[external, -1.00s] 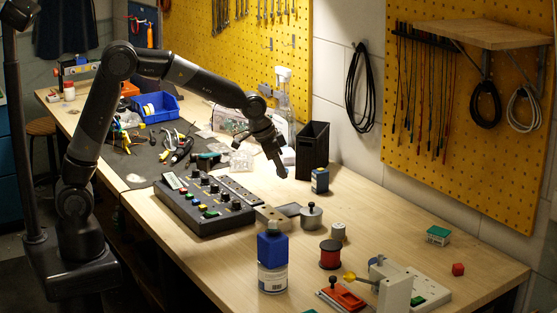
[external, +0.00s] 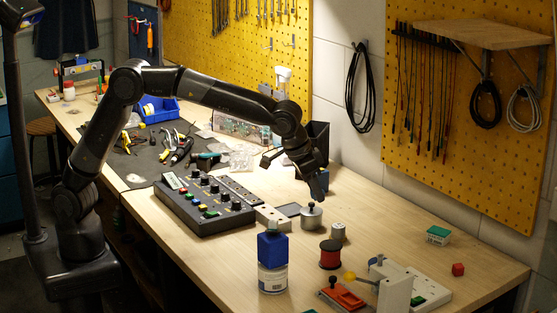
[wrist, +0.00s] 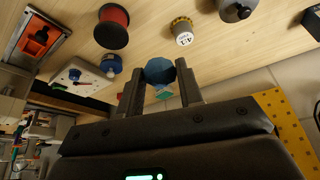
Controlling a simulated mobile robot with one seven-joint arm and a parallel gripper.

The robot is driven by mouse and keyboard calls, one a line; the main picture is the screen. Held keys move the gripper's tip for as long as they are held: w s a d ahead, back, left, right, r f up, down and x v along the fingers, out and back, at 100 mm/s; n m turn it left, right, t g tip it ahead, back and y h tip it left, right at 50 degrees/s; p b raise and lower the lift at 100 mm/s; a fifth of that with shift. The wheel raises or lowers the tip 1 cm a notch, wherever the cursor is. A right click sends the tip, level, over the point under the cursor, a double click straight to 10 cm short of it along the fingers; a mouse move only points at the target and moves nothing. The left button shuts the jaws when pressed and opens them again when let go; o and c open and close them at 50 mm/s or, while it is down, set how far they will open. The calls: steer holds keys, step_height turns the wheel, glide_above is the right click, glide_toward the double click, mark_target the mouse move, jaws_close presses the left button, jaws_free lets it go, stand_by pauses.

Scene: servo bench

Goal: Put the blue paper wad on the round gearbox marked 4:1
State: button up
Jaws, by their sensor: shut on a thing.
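The blue paper wad (wrist: 160,71) is a dark blue faceted ball between the two fingertips in the wrist view. My gripper (wrist: 160,82) is shut on it. In the external view my gripper (external: 319,194) hangs above the bench, and the wad cannot be made out there. The round gearbox marked 4:1 (wrist: 183,36) is a small pale cylinder with a yellowish toothed rim, standing just beyond the fingertips in the wrist view. In the external view the small gearbox (external: 338,232) stands on the bench, lower and to the right of my gripper, apart from it.
A larger grey round part with a knob (external: 311,217) stands left of the gearbox, below my gripper. A red-and-black spool (external: 330,254) and a blue-capped bottle (external: 272,262) stand nearer. A dark bin (external: 318,140) is behind. Bench right of the gearbox is clear.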

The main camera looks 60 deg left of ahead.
steer(key=s+d, duration=0.1)
steer(key=d, duration=0.2)
glide_above(342, 226)
steer(key=s, duration=0.2)
steer(key=f, duration=0.6)
steer(key=shift+w+a+f, duration=0.2)
steer(key=shift+w+a, duration=0.05)
steer(key=shift+a, duration=0.1)
steer(key=shift+f, duration=2)
steer(key=shift+f, duration=0.1)
steer(key=o, duration=0.9)
